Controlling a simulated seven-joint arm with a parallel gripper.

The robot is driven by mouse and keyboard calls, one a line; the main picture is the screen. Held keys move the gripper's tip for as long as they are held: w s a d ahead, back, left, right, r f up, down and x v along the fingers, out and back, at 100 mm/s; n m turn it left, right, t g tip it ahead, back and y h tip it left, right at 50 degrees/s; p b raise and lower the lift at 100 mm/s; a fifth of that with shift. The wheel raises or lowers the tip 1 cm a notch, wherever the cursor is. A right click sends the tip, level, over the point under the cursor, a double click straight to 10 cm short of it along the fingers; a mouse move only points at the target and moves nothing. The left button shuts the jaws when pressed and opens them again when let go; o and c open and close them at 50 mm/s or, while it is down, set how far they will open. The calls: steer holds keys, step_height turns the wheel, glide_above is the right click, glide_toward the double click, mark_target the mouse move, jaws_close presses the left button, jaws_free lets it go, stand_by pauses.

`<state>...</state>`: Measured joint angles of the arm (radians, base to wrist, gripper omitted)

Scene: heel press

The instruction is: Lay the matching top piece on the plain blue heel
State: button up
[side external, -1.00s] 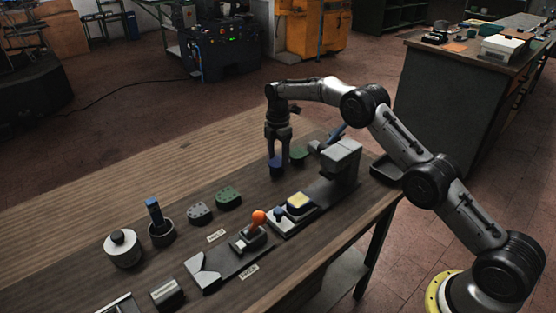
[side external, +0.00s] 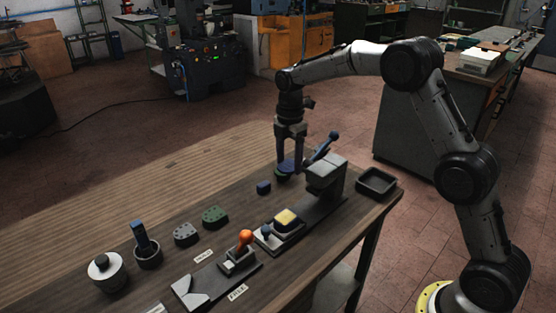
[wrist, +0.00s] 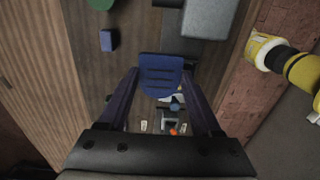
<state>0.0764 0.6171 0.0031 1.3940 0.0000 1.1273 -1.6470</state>
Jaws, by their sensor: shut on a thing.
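My gripper (side external: 289,165) is shut on a dark blue top piece (wrist: 161,78) with grooves across its face, held between the two fingers in the wrist view. In the side view this blue piece (side external: 288,166) hangs low at the fingertips. The plain blue heel (side external: 263,187) stands on the table to the left of my gripper, apart from it. It also shows in the wrist view (wrist: 108,40), up and left of the held piece. A green heel (side external: 281,176) shows partly behind my fingers; I cannot tell the gap to it.
The grey press (side external: 327,174) with a blue lever (side external: 323,146) stands just right of my gripper. A yellow-topped block (side external: 287,219) and an orange-knobbed tool (side external: 245,238) are in front. Grey (side external: 186,234) and green (side external: 214,216) holed pieces lie left. A dark tray (side external: 392,188) is right.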

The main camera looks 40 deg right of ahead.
steer(key=shift+s+r, duration=0.2)
steer(key=shift+s, duration=0.3)
steer(key=shift+s+r, duration=0.2)
steer(key=shift+s, duration=0.25)
glide_above(286, 217)
steer(key=f, duration=0.1)
steer(key=shift+f, duration=4.6)
steer(key=shift+f, duration=0.5)
steer(key=o, duration=1.4)
steer(key=shift+r, duration=0.1)
step_height(286, 217, up, 14)
steer(key=shift+f, duration=0.2)
